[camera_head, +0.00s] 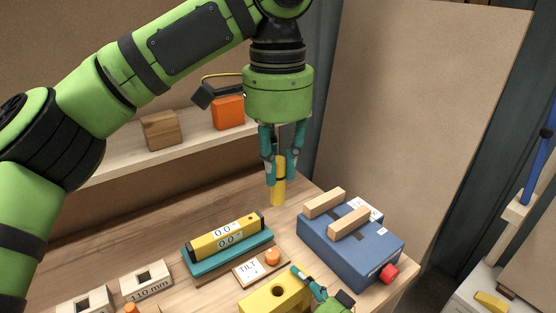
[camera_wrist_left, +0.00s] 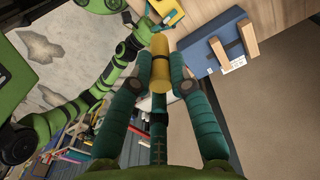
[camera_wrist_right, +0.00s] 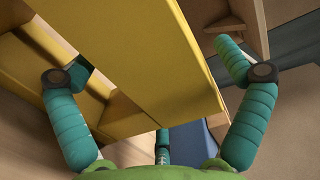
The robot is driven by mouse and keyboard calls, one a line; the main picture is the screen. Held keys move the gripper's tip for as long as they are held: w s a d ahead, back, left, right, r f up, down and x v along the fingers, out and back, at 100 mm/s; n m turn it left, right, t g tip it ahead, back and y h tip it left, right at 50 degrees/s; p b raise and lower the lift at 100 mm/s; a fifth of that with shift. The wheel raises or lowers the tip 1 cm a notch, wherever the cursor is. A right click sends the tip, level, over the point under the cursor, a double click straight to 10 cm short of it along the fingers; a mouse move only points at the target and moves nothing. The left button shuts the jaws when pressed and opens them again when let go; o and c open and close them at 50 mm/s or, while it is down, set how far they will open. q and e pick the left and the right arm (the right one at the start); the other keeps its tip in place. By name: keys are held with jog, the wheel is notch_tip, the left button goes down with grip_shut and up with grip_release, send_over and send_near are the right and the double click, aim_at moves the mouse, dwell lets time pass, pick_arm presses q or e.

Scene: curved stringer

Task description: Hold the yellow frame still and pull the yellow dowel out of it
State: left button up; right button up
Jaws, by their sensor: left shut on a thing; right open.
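The yellow dowel (camera_head: 279,190) has a dark band and hangs upright in the air, gripped by my left gripper (camera_head: 280,158). In the left wrist view the dowel (camera_wrist_left: 160,70) sits between both teal fingers. The yellow frame (camera_head: 262,299) is at the bottom edge of the head view, partly cut off, with a dark round hole in its top. The dowel is clear above and apart from it. My right gripper (camera_head: 311,284) is open at the frame's right side. In the right wrist view the frame (camera_wrist_right: 150,60) lies between its spread fingers; contact is unclear.
A blue case (camera_head: 335,245) with two wooden bars stands right of the frame. A yellow level (camera_head: 226,234) on a teal base and a TILT block (camera_head: 258,270) lie left. A shelf holds an orange block (camera_head: 229,113) and a wooden block (camera_head: 161,130).

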aim_at(305, 295)
jog(key=shift+d+r, duration=0.1)
dwell(0.3)
jog(key=shift+v, duration=2.45)
jog(key=v, duration=1.2)
